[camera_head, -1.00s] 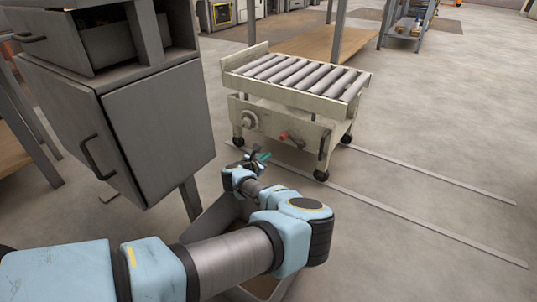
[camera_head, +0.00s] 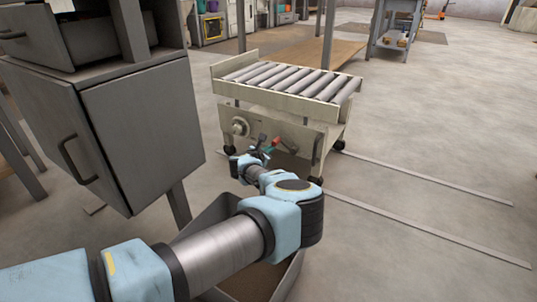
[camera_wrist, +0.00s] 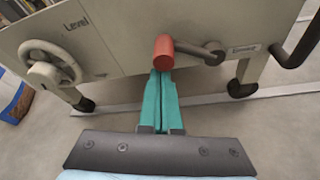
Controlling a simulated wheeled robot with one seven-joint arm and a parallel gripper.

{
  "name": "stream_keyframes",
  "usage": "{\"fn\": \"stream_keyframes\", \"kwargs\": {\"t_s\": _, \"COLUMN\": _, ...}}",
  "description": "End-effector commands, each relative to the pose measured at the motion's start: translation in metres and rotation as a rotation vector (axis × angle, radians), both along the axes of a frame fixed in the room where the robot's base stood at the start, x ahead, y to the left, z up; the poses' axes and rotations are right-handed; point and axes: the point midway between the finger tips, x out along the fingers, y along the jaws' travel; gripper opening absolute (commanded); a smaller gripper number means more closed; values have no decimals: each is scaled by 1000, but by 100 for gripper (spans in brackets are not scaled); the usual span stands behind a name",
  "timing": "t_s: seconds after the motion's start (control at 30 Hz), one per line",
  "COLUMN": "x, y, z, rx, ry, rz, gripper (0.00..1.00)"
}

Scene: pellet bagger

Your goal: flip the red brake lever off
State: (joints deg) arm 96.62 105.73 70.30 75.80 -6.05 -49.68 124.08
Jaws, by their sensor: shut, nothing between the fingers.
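The red brake lever (camera_wrist: 163,52) is a red cylindrical grip on the front of the cream roller cart. A grey arm runs from it to a dark pivot at its right, about level. It also shows small in the head view (camera_head: 276,141). My gripper (camera_wrist: 161,76) has teal fingers closed together and empty. The fingertips are right at the red grip's lower end in the wrist view; whether they touch it I cannot tell. In the head view my gripper (camera_head: 268,149) is at the cart's front.
The roller cart (camera_head: 310,103) stands on casters by floor rails (camera_head: 430,212). A handwheel (camera_wrist: 50,65) marked "Level" is left of the lever; a dark bar handle (camera_wrist: 301,42) is at right. A grey cabinet (camera_head: 145,130) stands close at left. An open bin (camera_head: 293,275) is below my arm.

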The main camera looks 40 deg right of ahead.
Motion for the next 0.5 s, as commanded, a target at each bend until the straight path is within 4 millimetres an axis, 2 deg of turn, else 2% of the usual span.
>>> {"fn": "stream_keyframes", "kwargs": {"t_s": 0.5, "x": -2, "y": 0, "z": 1, "rx": 8, "ry": -29, "rz": -2, "gripper": 0}}
